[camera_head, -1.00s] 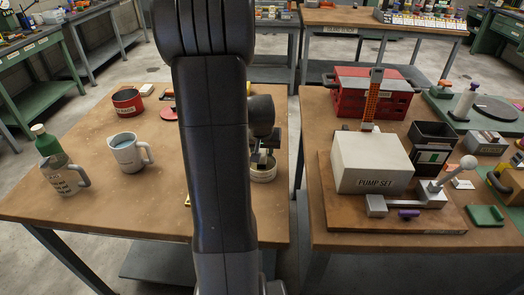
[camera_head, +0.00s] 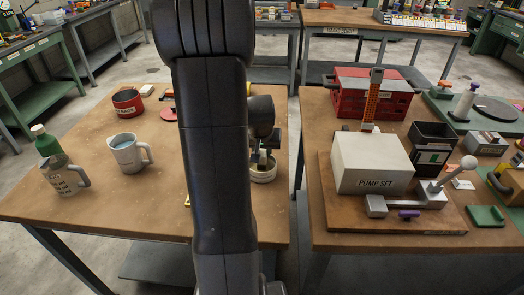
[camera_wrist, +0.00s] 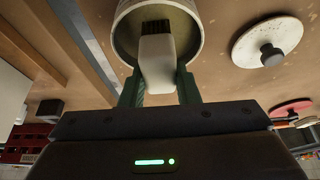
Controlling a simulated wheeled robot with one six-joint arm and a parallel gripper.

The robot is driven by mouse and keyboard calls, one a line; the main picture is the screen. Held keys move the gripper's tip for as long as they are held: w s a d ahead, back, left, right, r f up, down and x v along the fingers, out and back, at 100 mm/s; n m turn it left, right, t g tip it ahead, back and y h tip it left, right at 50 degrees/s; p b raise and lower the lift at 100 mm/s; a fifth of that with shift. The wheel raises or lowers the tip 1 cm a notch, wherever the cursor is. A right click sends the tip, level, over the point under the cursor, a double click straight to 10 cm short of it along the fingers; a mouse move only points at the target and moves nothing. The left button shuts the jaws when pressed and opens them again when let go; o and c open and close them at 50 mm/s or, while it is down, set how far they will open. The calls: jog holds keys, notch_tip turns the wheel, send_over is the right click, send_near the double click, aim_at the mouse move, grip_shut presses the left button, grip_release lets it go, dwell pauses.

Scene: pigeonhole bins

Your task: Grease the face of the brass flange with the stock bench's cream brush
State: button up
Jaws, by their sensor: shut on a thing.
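In the wrist view my gripper (camera_wrist: 158,84) is shut on the cream brush (camera_wrist: 157,62), with a green finger on each side of its pale handle. The dark bristles point into the mouth of a round, pale-walled tin (camera_wrist: 125,35); I cannot tell whether they touch its contents. In the head view the tin (camera_head: 263,175) stands on the left bench, partly behind my arm, with my gripper (camera_head: 262,155) just above it. I cannot make out the brass flange; a small yellowish piece (camera_head: 187,201) shows beside my arm.
A pale round lid with a dark knob (camera_wrist: 267,42) lies beside the tin. The right bench holds the pump set box (camera_head: 372,165) and a red crate (camera_head: 350,98).

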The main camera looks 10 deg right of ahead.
aim_at(262, 150)
dwell(0.6)
jog(key=shift+r+p, duration=2.45)
jog(key=shift+r, duration=1.05)
jog(key=shift+f, duration=0.1)
